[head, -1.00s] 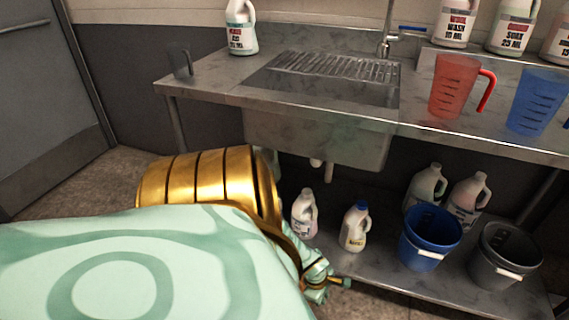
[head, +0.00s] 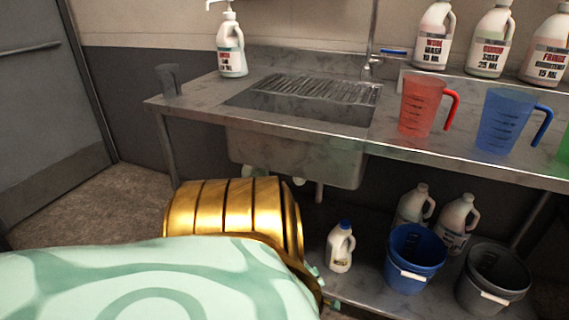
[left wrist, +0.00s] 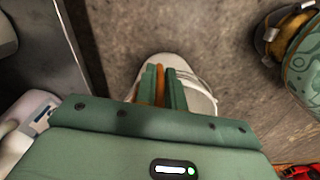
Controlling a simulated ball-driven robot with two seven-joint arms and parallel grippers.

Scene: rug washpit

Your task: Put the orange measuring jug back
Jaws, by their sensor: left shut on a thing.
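In the left wrist view my left gripper (left wrist: 161,86) is shut on a narrow upright orange piece (left wrist: 160,84), which looks like the handle of the orange measuring jug. The jug's body cannot be made out clearly. A pale rounded shape (left wrist: 196,92) lies around and behind the fingertips; I cannot tell whether it is part of the jug. In the head view my own arm hides the left gripper and what it holds. On the counter (head: 200,100) stand a red measuring jug (head: 420,105) and a blue one (head: 505,120). My right gripper is not in view.
A sink (head: 300,105) is set in the counter. Below are a blue bucket (head: 414,262), a grey bucket (head: 492,282) and white bottles (head: 340,248). A green edge (head: 564,150) shows far right.

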